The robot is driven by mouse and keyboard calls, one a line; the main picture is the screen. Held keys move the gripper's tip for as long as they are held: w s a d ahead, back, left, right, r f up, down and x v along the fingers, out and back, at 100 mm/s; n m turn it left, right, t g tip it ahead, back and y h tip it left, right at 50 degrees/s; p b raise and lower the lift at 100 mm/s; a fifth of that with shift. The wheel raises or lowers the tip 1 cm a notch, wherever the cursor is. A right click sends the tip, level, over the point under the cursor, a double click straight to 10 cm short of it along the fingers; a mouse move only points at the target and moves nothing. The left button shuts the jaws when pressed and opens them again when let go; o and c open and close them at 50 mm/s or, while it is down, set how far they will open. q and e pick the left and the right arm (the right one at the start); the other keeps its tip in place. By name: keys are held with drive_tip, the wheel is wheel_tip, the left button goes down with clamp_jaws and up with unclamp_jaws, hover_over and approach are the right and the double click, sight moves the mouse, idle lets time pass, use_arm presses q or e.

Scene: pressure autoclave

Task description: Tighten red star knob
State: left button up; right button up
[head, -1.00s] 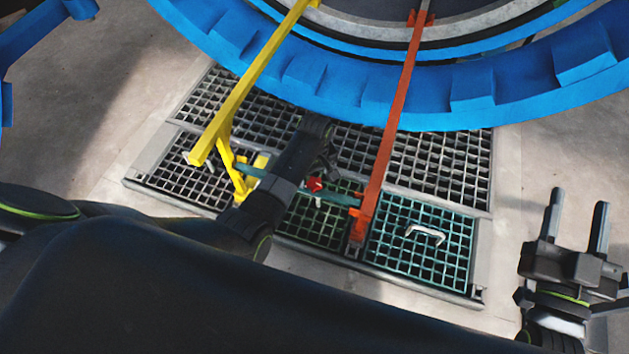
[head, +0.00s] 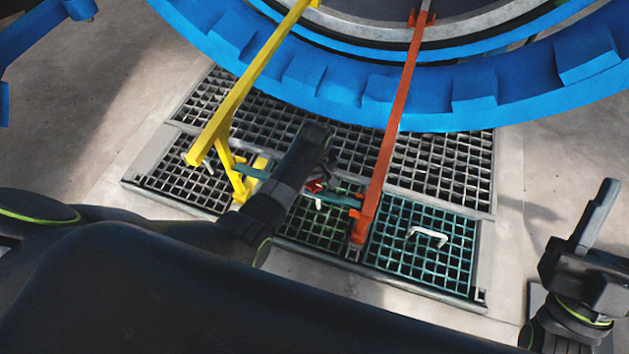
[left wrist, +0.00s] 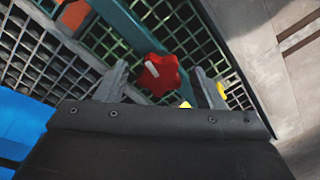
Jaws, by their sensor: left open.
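The red star knob (head: 314,186) sits on a teal bar (head: 340,199) above the floor grating, partly covered by my left gripper (head: 327,168) in the head view. In the left wrist view the knob (left wrist: 160,74), with a pale mark on its face, lies between the two fingers of my left gripper (left wrist: 162,84). The fingers are apart, with gaps on both sides; I cannot tell how deep the knob sits between them. My right gripper (head: 606,190) is at the right edge, far from the knob. Only one of its fingers shows clearly.
A yellow bar (head: 250,85) and an orange bar (head: 390,130) slope down on either side of the knob. The large blue ring (head: 420,95) stands behind. White handles (head: 428,236) lie on the grating (head: 440,165). Bare floor is at the right.

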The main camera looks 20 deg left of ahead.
use_arm(q)
drive_tip(key=c, duration=1)
drive_tip(key=shift+o, duration=0.2)
